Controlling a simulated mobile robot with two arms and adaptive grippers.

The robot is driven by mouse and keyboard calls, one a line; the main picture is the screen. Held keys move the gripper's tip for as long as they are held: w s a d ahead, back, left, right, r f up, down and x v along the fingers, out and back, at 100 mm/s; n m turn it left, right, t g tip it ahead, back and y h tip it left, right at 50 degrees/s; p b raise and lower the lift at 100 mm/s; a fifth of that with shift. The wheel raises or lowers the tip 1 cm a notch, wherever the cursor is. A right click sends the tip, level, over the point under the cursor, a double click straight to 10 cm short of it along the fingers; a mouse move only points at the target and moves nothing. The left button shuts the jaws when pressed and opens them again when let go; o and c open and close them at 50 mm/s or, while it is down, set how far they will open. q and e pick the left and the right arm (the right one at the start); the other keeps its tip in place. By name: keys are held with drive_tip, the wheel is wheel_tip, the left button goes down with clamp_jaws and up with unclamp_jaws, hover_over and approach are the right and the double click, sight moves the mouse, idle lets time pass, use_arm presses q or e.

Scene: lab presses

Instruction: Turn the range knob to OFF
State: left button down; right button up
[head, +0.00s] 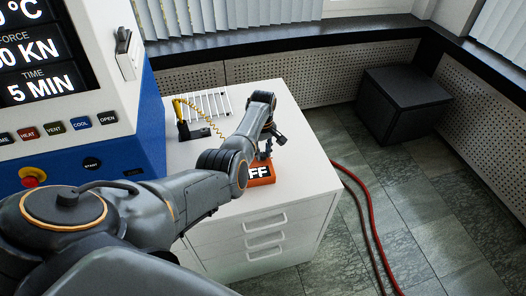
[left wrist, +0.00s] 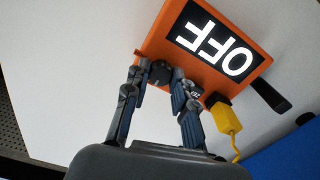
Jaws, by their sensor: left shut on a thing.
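The orange meter (head: 262,181) lies on the white cabinet top, near its right front edge. Its lit display shows "FF" in the head view, the rest hidden by my arm. In the left wrist view the meter (left wrist: 155,40) shows upside down and its display (left wrist: 212,42) reads "OFF". The dark range knob (left wrist: 160,73) is on the meter's face beside the display. My left gripper (left wrist: 157,82) is shut on the knob, one finger on each side. In the head view the left gripper (head: 266,151) is over the meter, small and partly hiding it. My right gripper is not in view.
A coiled yellow cord (head: 215,124) runs from a dark holder near a white wire rack (head: 208,103) behind my arm. The blue and white press (head: 105,130) stands at left. A red hose (head: 362,205) lies on the floor at right. A dark box (head: 403,100) stands beyond.

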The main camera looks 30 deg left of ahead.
sight(263, 154)
use_arm(q)
drive_tip(key=c, duration=1.1)
unclamp_jaws()
wheel_tip(263, 154, up, 12)
